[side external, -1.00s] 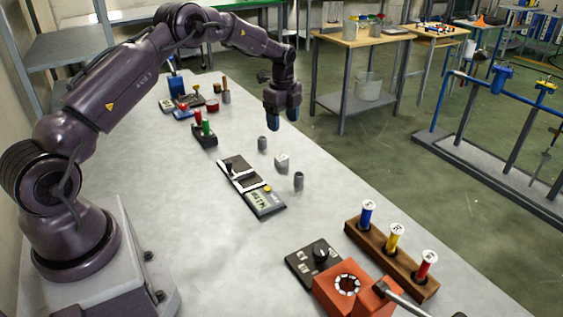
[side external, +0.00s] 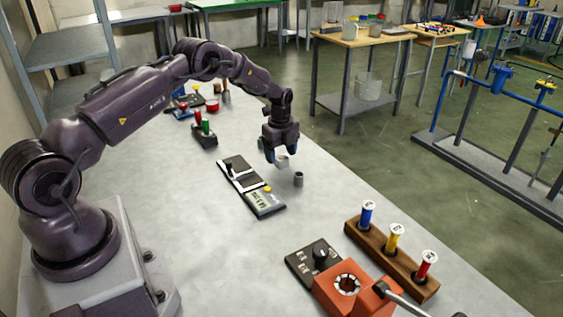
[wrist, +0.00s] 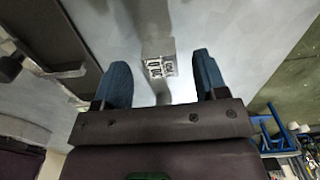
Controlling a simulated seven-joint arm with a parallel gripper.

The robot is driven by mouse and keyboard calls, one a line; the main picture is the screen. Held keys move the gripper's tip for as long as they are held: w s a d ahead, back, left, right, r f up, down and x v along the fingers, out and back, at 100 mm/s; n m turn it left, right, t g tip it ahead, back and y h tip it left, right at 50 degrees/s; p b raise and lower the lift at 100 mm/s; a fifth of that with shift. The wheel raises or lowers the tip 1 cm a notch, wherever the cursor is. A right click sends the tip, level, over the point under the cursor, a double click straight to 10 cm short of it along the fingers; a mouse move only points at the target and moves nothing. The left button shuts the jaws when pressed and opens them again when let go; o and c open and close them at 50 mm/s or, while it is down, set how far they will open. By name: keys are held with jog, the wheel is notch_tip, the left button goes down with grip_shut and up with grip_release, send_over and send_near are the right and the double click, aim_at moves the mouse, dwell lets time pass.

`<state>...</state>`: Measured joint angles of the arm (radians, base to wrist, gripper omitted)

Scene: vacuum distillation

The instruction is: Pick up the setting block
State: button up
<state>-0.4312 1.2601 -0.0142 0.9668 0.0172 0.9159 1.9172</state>
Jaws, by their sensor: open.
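The setting block is a small pale grey block (side external: 284,161) standing on the grey bench, beside the black instrument panel. In the wrist view the block (wrist: 160,67) shows dark printed marks on its face and lies between the two blue fingers. My gripper (side external: 279,156) is low over the block and open, with a finger on either side. In the wrist view my gripper (wrist: 161,62) shows a gap between each finger and the block. Part of the block is hidden by the gripper in the side view.
A small grey cylinder (side external: 298,179) stands close on the near side of the block. The panel with a digital display (side external: 252,190) lies to the left. A wooden rack (side external: 390,262) with coloured tubes and an orange device (side external: 340,292) are nearer the camera.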

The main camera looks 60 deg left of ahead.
notch_tip(320, 180, down, 2)
jog(key=shift+f, duration=0.1)
jog(key=c, duration=1.1)
jog(key=shift+r, duration=0.2)
